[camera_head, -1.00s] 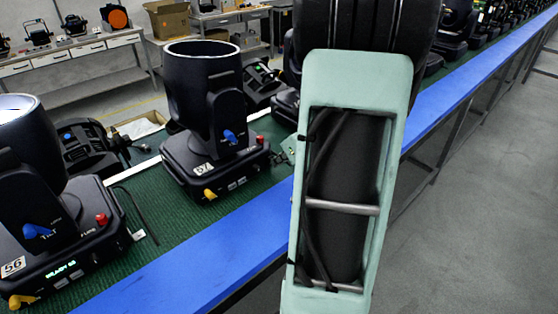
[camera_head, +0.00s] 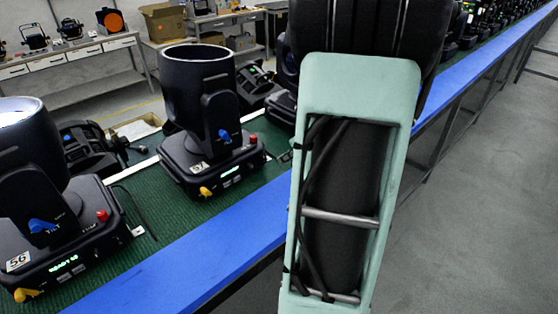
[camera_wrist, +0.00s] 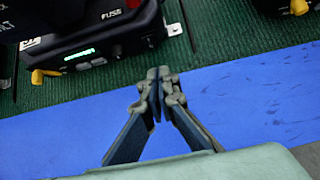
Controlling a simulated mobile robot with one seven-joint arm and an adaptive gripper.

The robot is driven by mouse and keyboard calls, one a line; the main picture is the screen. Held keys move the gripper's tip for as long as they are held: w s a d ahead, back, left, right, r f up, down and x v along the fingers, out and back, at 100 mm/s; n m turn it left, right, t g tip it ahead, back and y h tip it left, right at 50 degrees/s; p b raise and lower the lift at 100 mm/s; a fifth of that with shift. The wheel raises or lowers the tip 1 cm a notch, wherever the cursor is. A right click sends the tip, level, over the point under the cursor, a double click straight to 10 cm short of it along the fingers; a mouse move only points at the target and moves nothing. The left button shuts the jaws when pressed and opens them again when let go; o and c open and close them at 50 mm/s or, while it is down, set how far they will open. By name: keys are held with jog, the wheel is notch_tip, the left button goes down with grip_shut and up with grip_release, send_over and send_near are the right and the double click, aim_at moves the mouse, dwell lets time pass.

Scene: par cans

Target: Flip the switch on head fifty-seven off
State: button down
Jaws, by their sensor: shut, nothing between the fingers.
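Head fifty-seven (camera_head: 197,85) is a black moving-head lamp with a round can, standing on the green-topped bench with its number plate (camera_head: 198,167) on the base front. Its small display (camera_head: 231,171) is lit green; the display also shows in the wrist view (camera_wrist: 79,54). A yellow lever (camera_wrist: 45,76) and a red knob (camera_wrist: 132,3) by the word FUSE are on its base. I cannot make out the switch or its position. My gripper (camera_wrist: 158,73) is shut and empty, over the bench's front edge beside the base's right end, apart from it. My arm hides the gripper in the head view.
Head 56 (camera_head: 45,215) stands at the left, its display lit. A blue rail (camera_head: 190,262) runs along the bench front. Further heads stand along the bench behind my arm. The floor (camera_head: 480,215) at right is clear.

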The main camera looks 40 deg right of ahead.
jog(key=v, duration=0.7)
jog(key=shift+w+r, duration=0.2)
jog(key=shift+r, duration=0.15)
jog(key=shift+a+p, duration=0.1)
jog(key=shift+p, duration=0.25)
